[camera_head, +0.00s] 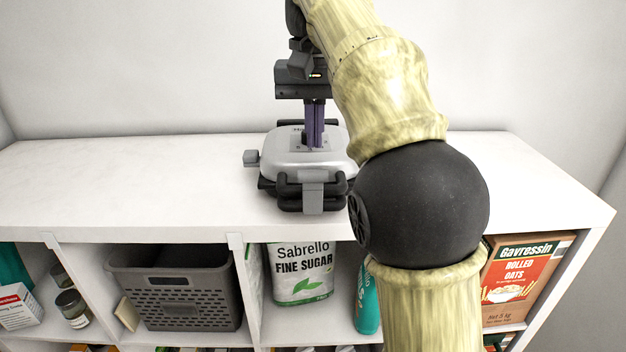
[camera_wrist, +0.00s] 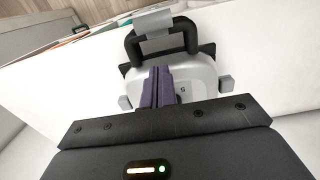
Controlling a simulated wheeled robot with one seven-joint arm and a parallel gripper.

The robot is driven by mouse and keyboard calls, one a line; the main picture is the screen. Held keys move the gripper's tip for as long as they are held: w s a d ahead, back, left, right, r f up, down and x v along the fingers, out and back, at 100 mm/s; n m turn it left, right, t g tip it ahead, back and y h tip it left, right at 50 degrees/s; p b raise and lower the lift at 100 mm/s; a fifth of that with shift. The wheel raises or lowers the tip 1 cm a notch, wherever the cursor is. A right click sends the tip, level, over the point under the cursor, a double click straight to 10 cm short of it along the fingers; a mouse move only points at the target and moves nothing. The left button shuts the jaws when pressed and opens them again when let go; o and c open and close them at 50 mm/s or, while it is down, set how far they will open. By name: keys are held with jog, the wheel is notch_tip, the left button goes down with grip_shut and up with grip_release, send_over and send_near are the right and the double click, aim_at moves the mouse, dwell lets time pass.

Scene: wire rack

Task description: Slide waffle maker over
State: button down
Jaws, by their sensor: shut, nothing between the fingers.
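The waffle maker (camera_head: 285,160), silver with black handles and a grey latch, sits on the white shelf top near the middle. It also shows in the wrist view (camera_wrist: 204,72). My gripper (camera_head: 315,145) points down with its purple fingers shut and empty. The fingertips are at or just above the waffle maker's lid, toward its right half in the head view; I cannot tell if they touch. In the wrist view the shut fingers (camera_wrist: 157,88) overlap the lid. My arm hides the waffle maker's right edge in the head view.
The white shelf top (camera_head: 120,190) is clear to the left of the waffle maker and on the far right. A wall stands behind. Below the top are a grey basket (camera_head: 180,290), a sugar bag (camera_head: 300,275) and an oats box (camera_head: 520,275). The front edge is close to the waffle maker.

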aim_at(315, 184)
jog(key=shift+s, duration=0.2)
jog(key=shift+f+b, duration=0.5)
jog(key=shift+f, duration=4.5)
jog(key=shift+w, duration=0.15)
